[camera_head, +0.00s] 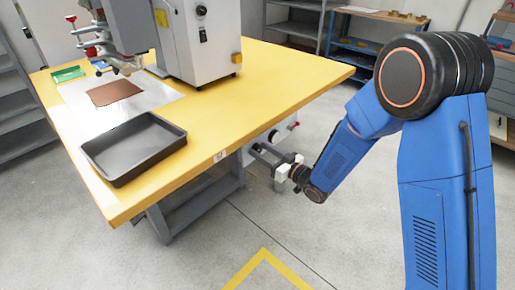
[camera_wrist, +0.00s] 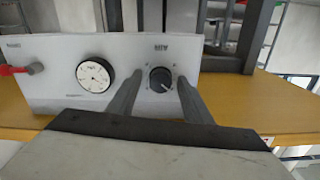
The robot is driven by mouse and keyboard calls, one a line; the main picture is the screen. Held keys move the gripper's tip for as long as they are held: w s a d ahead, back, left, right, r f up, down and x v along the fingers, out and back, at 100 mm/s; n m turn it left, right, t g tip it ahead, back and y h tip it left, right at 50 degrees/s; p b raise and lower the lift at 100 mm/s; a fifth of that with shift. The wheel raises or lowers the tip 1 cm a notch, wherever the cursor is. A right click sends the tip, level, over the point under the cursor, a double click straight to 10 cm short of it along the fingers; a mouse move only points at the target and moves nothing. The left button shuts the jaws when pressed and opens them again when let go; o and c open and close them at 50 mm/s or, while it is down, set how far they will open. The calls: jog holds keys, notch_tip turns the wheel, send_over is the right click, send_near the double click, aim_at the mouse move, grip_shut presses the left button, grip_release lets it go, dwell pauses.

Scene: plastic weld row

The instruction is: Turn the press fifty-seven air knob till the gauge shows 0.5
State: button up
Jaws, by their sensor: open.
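The black air knob (camera_wrist: 160,79) is on a light grey panel (camera_wrist: 60,52) in the wrist view, which shows the panel upside down. A pale line on the knob points to the lower right. The round white gauge (camera_wrist: 95,75) is left of the knob; its needle and numbers are too small to read. My gripper (camera_wrist: 159,83) is open and empty, its two fingers on either side of the knob in the picture. I cannot tell whether they touch it. In the head view my gripper (camera_head: 271,158) is below the table edge, in front of the panel.
A red-handled valve (camera_wrist: 15,69) sticks out at the panel's left in the wrist view. The yellow table (camera_head: 205,135) overhangs the panel and carries a dark tray (camera_head: 125,166) and the press (camera_head: 205,45). Grey table legs (camera_head: 190,207) stand left of my gripper. The floor in front is clear.

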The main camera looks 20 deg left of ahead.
jog(key=c, duration=1.1)
jog(key=shift+o, duration=0.2)
jog(key=shift+m, duration=0.3)
jog(key=m, duration=1.1)
jog(key=shift+m, duration=0.3)
jog(key=o, duration=1.1)
jog(key=shift+c, duration=0.2)
